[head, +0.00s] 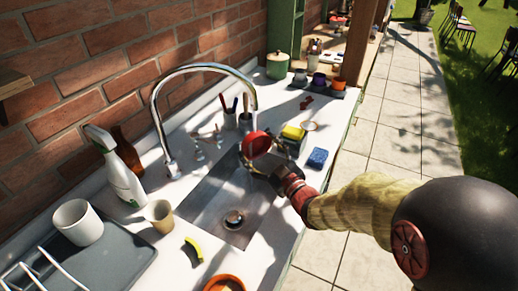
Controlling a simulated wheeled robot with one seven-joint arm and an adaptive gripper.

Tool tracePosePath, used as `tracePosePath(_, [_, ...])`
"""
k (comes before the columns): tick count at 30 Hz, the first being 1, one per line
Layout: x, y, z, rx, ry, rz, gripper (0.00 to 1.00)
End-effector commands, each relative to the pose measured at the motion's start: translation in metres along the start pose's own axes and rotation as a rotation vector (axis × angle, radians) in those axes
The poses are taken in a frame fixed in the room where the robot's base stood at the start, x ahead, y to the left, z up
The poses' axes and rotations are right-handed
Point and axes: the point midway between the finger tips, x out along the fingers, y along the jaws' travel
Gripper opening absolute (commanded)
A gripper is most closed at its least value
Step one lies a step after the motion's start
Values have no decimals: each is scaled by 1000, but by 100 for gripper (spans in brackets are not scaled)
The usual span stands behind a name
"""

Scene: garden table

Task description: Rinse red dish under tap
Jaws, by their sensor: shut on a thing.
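The red dish (257,144) is held over the far end of the sink (205,202), tilted so that its red face shows. My gripper (268,161) is shut on the dish from its right side; the fingertips are small and partly hidden. The chrome tap (157,105) arches up from the counter left of the sink, and its spout end comes down just above and behind the dish. I cannot tell whether water runs or whether the dish is directly below the spout.
A spray bottle (118,170), a beige cup (160,216), a white mug (77,222) and a tray (110,258) stand left of the sink. A yellow-topped item (293,132) and a blue sponge (317,158) lie close to my gripper. An orange bowl (225,283) sits at the near edge.

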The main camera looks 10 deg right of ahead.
Motion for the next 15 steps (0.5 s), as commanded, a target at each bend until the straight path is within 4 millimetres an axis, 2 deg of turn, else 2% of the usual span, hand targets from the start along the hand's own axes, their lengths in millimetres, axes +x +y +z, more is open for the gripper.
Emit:
tracePosePath(8, [0, 2, -1, 0, 1, 1, 45])
tracePosePath(15, [3, 21, -2, -1, 1, 4, 45])
